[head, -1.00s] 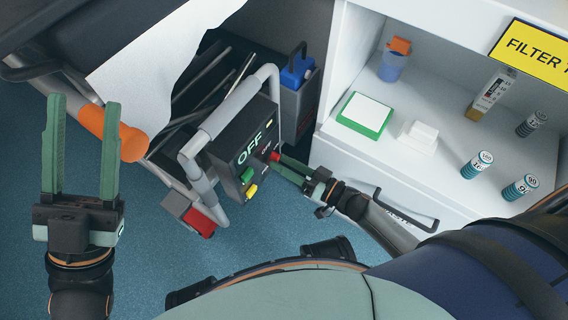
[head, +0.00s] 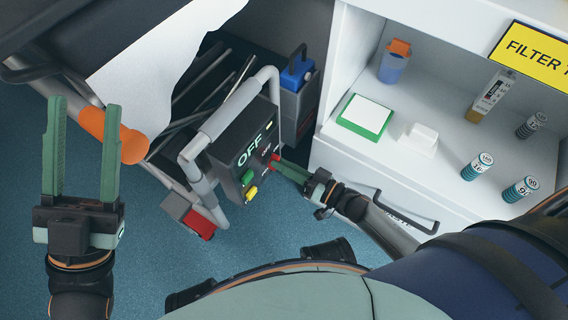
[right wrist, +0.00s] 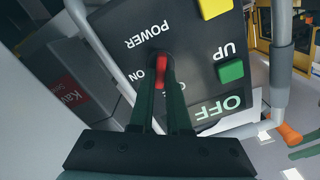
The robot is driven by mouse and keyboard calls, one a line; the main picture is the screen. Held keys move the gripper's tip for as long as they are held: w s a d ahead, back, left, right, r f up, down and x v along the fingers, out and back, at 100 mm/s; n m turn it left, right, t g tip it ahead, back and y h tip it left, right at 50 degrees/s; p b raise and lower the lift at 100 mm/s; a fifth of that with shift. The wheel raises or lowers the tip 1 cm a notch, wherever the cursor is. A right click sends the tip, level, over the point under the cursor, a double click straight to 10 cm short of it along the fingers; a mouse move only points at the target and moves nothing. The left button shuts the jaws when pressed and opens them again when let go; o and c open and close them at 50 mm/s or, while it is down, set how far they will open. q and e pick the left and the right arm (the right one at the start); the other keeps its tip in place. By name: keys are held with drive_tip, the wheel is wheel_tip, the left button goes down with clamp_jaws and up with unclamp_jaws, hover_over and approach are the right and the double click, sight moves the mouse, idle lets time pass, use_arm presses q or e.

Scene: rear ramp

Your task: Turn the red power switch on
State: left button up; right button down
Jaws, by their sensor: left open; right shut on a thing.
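The red power switch (head: 274,157) is on the dark control box (head: 236,140) mounted on the grey tube frame. The box's display reads OFF. In the right wrist view the red switch (right wrist: 161,68) stands between my right fingertips, beside the POWER, ON and partly covered lower label. My right gripper (head: 277,164) is shut on the red switch; its fingers hide part of the panel around it. My left gripper (head: 85,103) is open and empty, pointing up at the far left, away from the box.
A green button (head: 247,176) and a yellow button (head: 251,193) sit beside the switch. An orange-gripped handle (head: 113,135) is near my left gripper. A white shelf (head: 420,110) with bottles and a green-edged pad stands at right. Blue floor is open below the box.

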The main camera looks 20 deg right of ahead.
drive_tip(key=shift+d+f+m+p, duration=0.15)
drive_tip(key=shift+m+p, duration=0.95)
drive_tip(key=shift+m, duration=1.8)
drive_tip(key=shift+d+f+m+p, duration=0.15)
drive_tip(key=shift+m+p, duration=0.9)
drive_tip(key=shift+m, duration=1.85)
drive_tip(key=shift+a, duration=0.1)
drive_tip(key=c, duration=0.9)
unclamp_jaws()
